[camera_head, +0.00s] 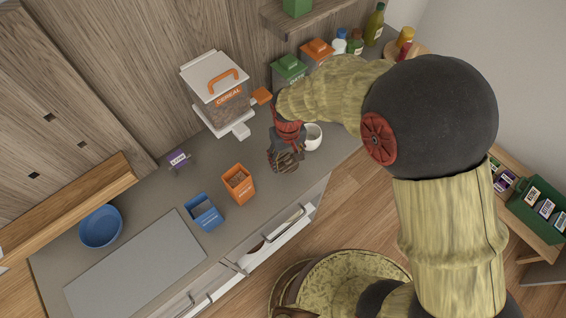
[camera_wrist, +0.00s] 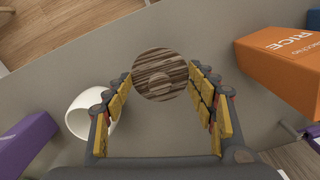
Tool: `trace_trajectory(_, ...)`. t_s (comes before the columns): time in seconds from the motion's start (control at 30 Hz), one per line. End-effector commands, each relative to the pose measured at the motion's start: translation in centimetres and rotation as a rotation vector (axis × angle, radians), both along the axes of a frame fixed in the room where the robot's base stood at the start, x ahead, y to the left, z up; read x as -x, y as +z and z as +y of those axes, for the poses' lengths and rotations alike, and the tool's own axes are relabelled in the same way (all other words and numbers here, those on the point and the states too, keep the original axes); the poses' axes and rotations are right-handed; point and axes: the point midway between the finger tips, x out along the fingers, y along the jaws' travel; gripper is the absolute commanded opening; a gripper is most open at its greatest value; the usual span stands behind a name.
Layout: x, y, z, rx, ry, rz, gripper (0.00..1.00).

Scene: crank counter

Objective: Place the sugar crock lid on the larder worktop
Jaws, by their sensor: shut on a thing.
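The round lid, brown and wood-grained with a small knob, is between my fingers in the wrist view (camera_wrist: 160,66). It also shows under my gripper in the head view (camera_head: 284,162). My gripper (camera_wrist: 161,80) is shut on the lid, one finger at each side of it. The lid is over the grey worktop (camera_head: 155,197), near its front edge; I cannot tell its exact height. A white round open vessel (camera_head: 312,137) stands just right of my gripper; it also shows in the wrist view (camera_wrist: 91,112). I cannot tell whether it is the crock.
An orange box (camera_head: 238,184) and a blue box (camera_head: 205,213) stand left of my gripper. A cereal dispenser (camera_head: 218,95) and canisters (camera_head: 289,74) stand behind. A blue bowl (camera_head: 101,227) and grey slab (camera_head: 137,266) are at left. Bare worktop shows between the boxes and dispenser.

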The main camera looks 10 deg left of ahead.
Motion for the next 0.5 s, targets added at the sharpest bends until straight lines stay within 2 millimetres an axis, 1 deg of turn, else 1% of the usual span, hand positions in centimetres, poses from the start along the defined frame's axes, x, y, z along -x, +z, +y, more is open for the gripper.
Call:
trace_trajectory(0.03,-0.3,-0.8,0.4,0.001,0.001,0.002,0.26)
trace_trajectory(0.1,-0.7,-1.3,0.8,0.0,0.001,0.0,0.26)
trace_trajectory(0.33,-1.3,-2.4,1.5,0.0,0.001,0.0,0.26)
trace_trajectory(0.5,-1.2,-4.9,1.5,0.002,0.0,0.003,0.26)
